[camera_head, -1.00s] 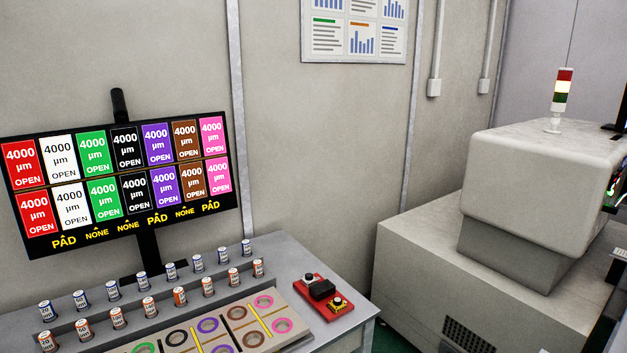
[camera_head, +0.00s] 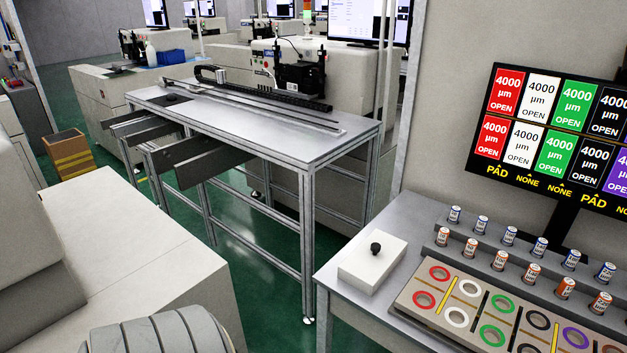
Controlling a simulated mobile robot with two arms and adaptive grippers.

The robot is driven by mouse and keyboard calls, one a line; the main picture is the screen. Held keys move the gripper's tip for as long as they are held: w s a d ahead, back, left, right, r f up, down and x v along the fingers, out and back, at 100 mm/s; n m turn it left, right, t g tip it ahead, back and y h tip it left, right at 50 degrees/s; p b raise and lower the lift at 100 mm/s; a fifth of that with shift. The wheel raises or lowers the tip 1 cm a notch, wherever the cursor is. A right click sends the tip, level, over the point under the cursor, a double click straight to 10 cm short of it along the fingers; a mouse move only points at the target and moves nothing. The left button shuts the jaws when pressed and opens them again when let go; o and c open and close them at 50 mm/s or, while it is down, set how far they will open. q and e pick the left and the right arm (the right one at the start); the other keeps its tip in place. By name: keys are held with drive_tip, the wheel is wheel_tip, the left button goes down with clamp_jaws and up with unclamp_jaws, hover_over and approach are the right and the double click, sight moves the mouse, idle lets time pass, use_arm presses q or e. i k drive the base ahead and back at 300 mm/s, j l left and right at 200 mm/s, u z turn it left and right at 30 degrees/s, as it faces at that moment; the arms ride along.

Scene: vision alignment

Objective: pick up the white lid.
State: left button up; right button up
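A flat white box-like piece with a black knob on top, which looks like the white lid (camera_head: 365,270), sits on the near left part of the grey table (camera_head: 345,312). It lies flat, and I cannot tell what is under it. No gripper shows in the head view, so neither is seen near the lid.
Right of the lid, a board with coloured rings (camera_head: 440,333) and rows of small cans (camera_head: 500,260) crowd the table. A screen (camera_head: 545,130) stands behind them. A metal frame table (camera_head: 270,130) stands to the left, with green floor (camera_head: 265,290) between.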

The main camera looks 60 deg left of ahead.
sight(370, 265)
drive_tip(key=u, duration=1.3)
drive_tip(key=z, duration=2)
drive_tip(key=u, duration=2)
